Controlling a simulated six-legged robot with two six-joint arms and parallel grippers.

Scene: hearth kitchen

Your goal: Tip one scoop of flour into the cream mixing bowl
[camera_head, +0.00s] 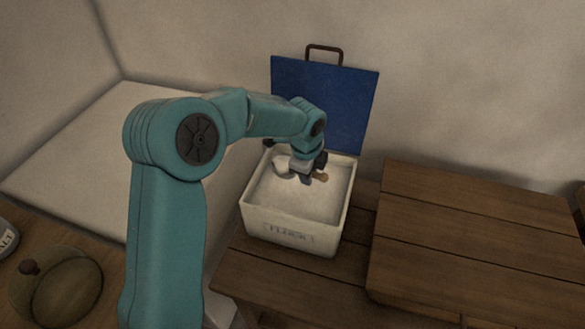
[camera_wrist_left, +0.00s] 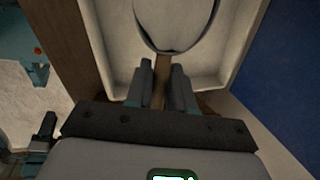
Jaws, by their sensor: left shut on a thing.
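The flour bin (camera_head: 292,236) is a cream box labelled FLOUR, with pale flour (camera_head: 310,203) inside. Its blue lid (camera_head: 335,100) stands open at the back. My left gripper (camera_head: 309,178) reaches down into the bin's opening. It is shut on the wooden handle (camera_wrist_left: 162,72) of a scoop (camera_wrist_left: 175,22). The scoop's rounded pale head lies beyond the fingertips, over the bin's inside. I cannot tell whether the scoop holds flour or touches it. In the head view the gripper partly hides the scoop (camera_head: 283,164). The cream mixing bowl and my right gripper are not seen.
The bin stands on a dark wooden surface (camera_head: 275,283). A raised wooden top (camera_head: 470,245) lies to its right. A brown round lid with a knob (camera_head: 62,288) and a labelled jar (camera_head: 6,238) sit at lower left. A wall rises close behind the open lid.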

